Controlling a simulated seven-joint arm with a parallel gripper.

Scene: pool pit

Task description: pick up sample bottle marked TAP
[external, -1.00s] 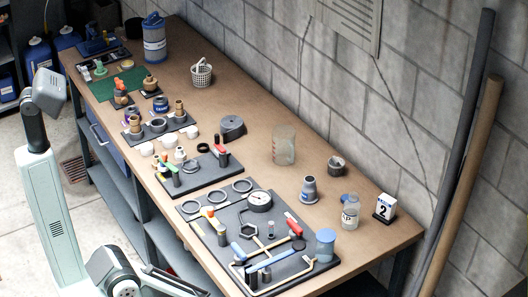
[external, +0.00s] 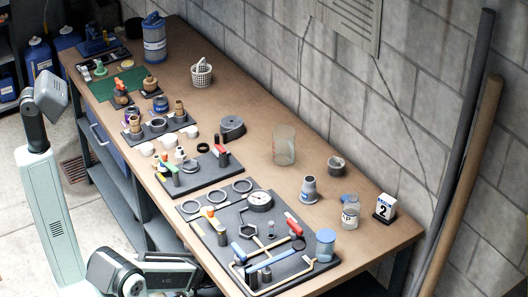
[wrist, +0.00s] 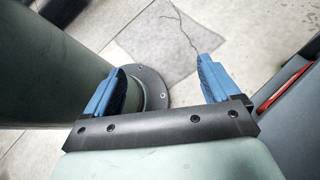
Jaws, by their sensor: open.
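The sample bottle (external: 350,218) is a small clear jar with a white label showing part of a word, "AP". It stands upright at the near right end of the bench, with a blue cap (external: 348,198) at its top or just behind it; I cannot tell which. My gripper (wrist: 160,88) shows in the wrist view with its two blue fingers apart and nothing between them. It is over the floor, well away from the bottle. In the external view the fingers are not visible; only my arm shows at the lower left.
A white block marked 2 (external: 385,207) stands right of the bottle. A blue-lidded jar (external: 325,245) and a dark tool tray (external: 222,240) lie left of it. A grey fitting (external: 310,190) and a clear beaker (external: 284,145) stand farther back. The bench (external: 385,240) is bare around its right corner.

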